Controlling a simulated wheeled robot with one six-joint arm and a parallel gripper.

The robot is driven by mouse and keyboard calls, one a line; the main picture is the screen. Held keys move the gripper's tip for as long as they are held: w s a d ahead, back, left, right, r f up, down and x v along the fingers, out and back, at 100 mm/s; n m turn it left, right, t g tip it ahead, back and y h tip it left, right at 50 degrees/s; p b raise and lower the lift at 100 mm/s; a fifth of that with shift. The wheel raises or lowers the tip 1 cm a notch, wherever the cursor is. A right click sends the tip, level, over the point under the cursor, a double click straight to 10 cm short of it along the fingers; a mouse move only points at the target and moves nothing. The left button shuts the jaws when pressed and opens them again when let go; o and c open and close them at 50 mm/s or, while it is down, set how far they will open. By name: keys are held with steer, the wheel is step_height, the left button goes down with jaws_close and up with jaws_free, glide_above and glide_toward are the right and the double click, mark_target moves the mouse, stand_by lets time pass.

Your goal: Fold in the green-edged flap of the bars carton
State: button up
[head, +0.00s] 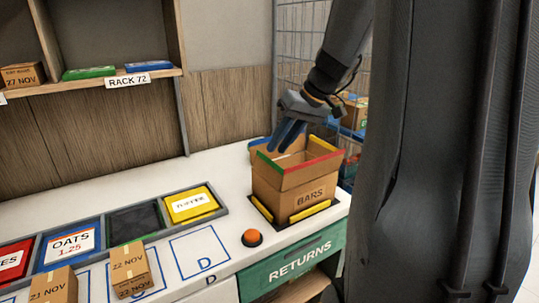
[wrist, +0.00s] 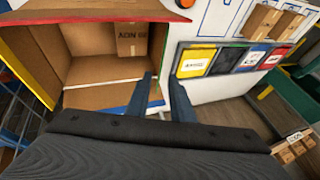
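The bars carton (head: 280,190) stands open-topped at the right end of the counter, with BARS on its front. Its green-edged flap (head: 269,163) stands up on the left side; in the wrist view the green edge is a thin line (wrist: 165,50). The red-edged flap (head: 315,163) stands up at the front. The yellow-edged flap (wrist: 30,62) and the blue-edged flap (wrist: 115,97) also show. My gripper (head: 279,148) is above the carton's back left part, pointing down. Its fingers (wrist: 164,84) are apart and hold nothing visible. Whether they touch the carton is unclear.
A small dated box (wrist: 131,40) lies inside the carton. Yellow strips (head: 310,211) edge the carton's place. An orange button (head: 252,237) is in front. A row of coloured bins (head: 105,228) and small dated boxes (head: 130,270) lie left. A wire rack (head: 300,50) stands behind.

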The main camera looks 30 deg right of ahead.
mark_target(268, 159)
steer(key=p+x, duration=0.1)
steer(key=x, duration=0.6)
steer(key=shift+c, duration=0.3)
jaws_close()
